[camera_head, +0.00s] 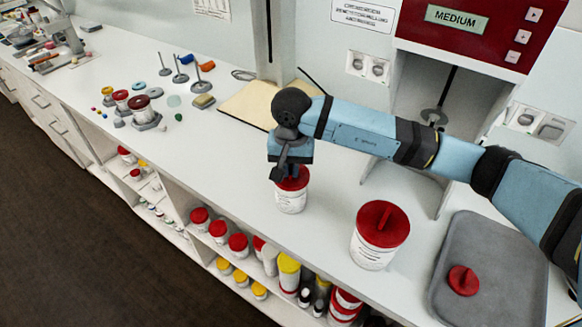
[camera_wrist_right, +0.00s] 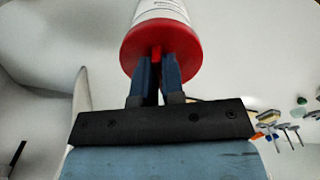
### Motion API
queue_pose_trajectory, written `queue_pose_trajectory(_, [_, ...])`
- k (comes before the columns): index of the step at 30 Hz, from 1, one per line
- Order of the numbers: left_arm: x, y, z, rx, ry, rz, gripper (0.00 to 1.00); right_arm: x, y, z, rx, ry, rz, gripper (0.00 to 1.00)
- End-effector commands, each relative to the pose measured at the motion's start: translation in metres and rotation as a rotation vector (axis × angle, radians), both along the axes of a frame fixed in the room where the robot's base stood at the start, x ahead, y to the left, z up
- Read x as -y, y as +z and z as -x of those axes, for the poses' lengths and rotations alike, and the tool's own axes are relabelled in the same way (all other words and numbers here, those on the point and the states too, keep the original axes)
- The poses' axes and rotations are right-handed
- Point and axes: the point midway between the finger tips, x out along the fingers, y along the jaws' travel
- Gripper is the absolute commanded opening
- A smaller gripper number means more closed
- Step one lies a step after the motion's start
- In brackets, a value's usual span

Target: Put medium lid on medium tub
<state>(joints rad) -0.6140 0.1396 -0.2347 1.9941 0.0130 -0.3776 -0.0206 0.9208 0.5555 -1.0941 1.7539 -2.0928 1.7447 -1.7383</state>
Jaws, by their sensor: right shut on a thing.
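My right gripper (camera_head: 289,172) points down and is shut on the raised red grip of a red lid (camera_head: 294,183). This lid sits at the mouth of a white tub (camera_head: 291,202) that stands upright on the counter. In the right wrist view both fingers (camera_wrist_right: 158,66) close on the grip of the red lid (camera_wrist_right: 190,55), with the white tub (camera_wrist_right: 160,10) beyond it. Lid and tub look aligned; I cannot tell whether the lid is fully seated. My left gripper is not in view.
A larger white tub (camera_head: 371,251) with a red lid stands to the right. A grey tray (camera_head: 505,245) holds a smaller red lid (camera_head: 463,280). A machine labelled MEDIUM (camera_head: 457,18) is behind my arm. The counter left of the held tub is clear near its front edge.

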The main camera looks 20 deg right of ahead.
Motion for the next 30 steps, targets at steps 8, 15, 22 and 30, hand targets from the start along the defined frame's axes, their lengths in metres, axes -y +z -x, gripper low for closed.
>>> queue_pose_trajectory(8, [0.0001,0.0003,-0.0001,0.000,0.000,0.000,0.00,0.0000,0.0002,0.0000,0.000,0.000,0.000,0.00])
queue_pose_trajectory(15, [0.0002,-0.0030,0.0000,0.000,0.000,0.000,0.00,-0.0001,-0.0007,0.0000,0.000,0.000,0.000,0.00])
queue_pose_trajectory(22, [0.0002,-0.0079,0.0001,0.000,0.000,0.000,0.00,-0.0001,-0.0006,-0.0003,0.002,-0.001,0.001,0.00])
queue_pose_trajectory(30, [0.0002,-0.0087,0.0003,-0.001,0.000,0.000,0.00,-0.0003,0.0004,0.0000,0.001,-0.001,0.000,0.00])
